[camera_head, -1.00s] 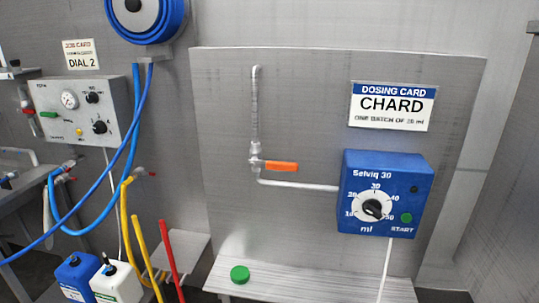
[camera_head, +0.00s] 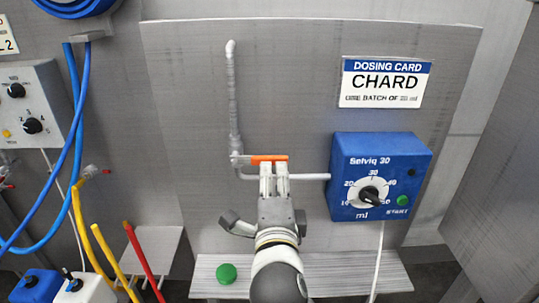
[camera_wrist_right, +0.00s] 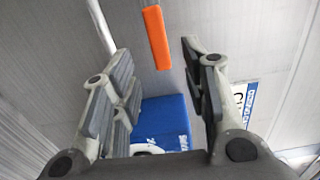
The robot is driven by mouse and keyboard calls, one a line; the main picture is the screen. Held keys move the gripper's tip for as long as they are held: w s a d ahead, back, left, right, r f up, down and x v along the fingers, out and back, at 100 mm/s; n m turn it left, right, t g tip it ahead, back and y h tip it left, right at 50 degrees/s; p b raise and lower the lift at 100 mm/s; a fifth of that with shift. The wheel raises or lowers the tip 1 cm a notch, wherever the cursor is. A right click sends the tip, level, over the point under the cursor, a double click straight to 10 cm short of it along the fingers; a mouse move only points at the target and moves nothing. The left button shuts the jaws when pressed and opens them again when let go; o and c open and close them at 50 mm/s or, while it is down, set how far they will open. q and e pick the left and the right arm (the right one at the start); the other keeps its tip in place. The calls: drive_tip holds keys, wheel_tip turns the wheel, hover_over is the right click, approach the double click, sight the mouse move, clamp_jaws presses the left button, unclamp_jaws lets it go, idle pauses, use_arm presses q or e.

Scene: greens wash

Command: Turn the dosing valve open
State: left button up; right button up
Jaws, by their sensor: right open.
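The dosing valve has an orange lever (camera_head: 268,158) that lies horizontal, crosswise to the vertical pipe (camera_head: 233,95) on the steel panel. My right gripper (camera_head: 273,172) is in front of the panel, just below the lever in the head view. Its fingers hide part of the lever's lower edge. In the right wrist view the jaws are apart, and the orange lever (camera_wrist_right: 157,38) appears in the gap, beyond the fingertips. I cannot tell whether a finger touches it. My left gripper is not in view.
A blue dosing box (camera_head: 380,176) with a dial and green button is right of the lever, under a CHARD card (camera_head: 386,83). A green round object (camera_head: 226,273) sits on the ledge (camera_head: 340,275) below. Blue hoses (camera_head: 80,130) hang at left.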

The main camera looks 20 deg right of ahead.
sight(272, 163)
drive_tip(key=p+x, duration=0.1)
drive_tip(key=x, duration=0.5)
drive_tip(key=shift+w+p, duration=0.3)
drive_tip(key=shift+p, duration=0.05)
drive_tip(key=shift+x, duration=0.9)
drive_tip(key=shift+f, duration=0.15)
clamp_jaws()
